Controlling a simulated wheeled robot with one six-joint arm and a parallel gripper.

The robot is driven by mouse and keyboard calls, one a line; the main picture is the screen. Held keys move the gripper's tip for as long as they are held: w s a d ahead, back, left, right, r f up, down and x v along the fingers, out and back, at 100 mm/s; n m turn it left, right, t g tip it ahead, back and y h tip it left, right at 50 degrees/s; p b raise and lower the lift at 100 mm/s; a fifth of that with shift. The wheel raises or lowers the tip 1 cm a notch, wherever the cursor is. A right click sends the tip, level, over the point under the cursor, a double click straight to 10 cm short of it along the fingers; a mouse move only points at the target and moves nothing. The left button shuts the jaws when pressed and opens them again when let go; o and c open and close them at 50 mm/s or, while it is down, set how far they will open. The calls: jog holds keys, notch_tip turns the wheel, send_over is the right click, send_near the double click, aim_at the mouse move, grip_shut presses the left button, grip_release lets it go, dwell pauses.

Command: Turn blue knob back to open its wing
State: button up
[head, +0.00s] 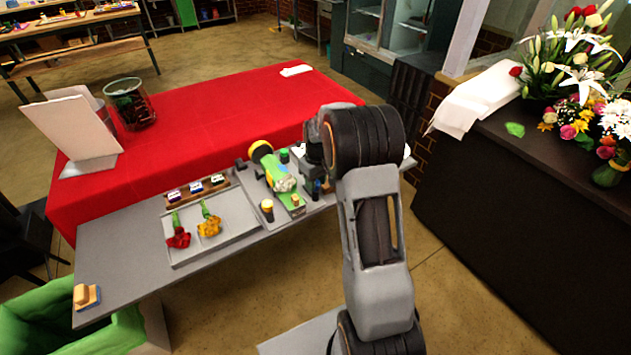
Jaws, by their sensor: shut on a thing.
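A small station on the grey table (118,262) has a green plate with a yellow-and-green bundle (274,170) lying on it, tilted. A small blue knob (317,187) shows at the right of the station, below the dark end of my arm. My gripper (318,180) is pointing down there, small and mostly hidden by my arm; it is shut on what appears to be the blue knob. A green knob (284,155) stands just left of it. Any wing beside the blue knob is hidden or too small to tell.
A grey tray (245,233) with red and yellow flowers lies left of the station. Small pots stand in a wooden rack (195,192) behind it. A yellow-topped post (267,206) stands at the station's front. A red-covered table (215,115) is behind. A wooden block (87,296) lies front left.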

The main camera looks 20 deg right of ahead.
jog(key=m+b, duration=0.1)
jog(key=m, duration=0.7)
jog(key=shift+m+b, duration=0.3)
jog(key=m, duration=0.4)
jog(key=shift+m+b, duration=0.4)
jog(key=shift+m, duration=2)
jog(key=o, duration=0.9)
jog(key=shift+r, duration=0.1)
jog(key=r, duration=1.3)
jog(key=shift+s+r, duration=0.3)
jog(key=shift+r, duration=0.05)
